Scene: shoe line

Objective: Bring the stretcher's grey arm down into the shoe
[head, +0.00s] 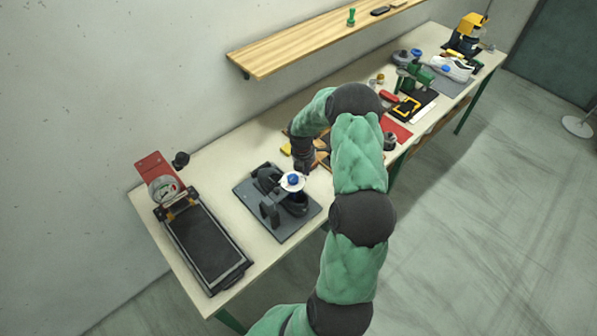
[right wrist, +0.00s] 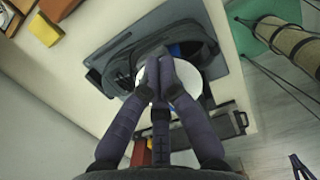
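The stretcher stands on a dark grey base plate (head: 246,188) near the left part of the bench. A white disc with a blue knob (head: 293,180) sits above it. A dark shape below the disc (head: 297,204) may be the shoe; I cannot tell it surely from the stretcher's dark parts. My right gripper (head: 303,163) is just behind the disc. In the right wrist view its fingers (right wrist: 159,68) come together at the tips over the dark stretcher parts and the white disc (right wrist: 191,78). I cannot make out the grey arm or anything between the fingertips. My left gripper is not in view.
A black flat device (head: 203,245) with a red plate and dial (head: 158,175) stands left of the stretcher. Yellow and brown pieces lie behind my right gripper. A wooden shelf (head: 300,48) hangs on the wall.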

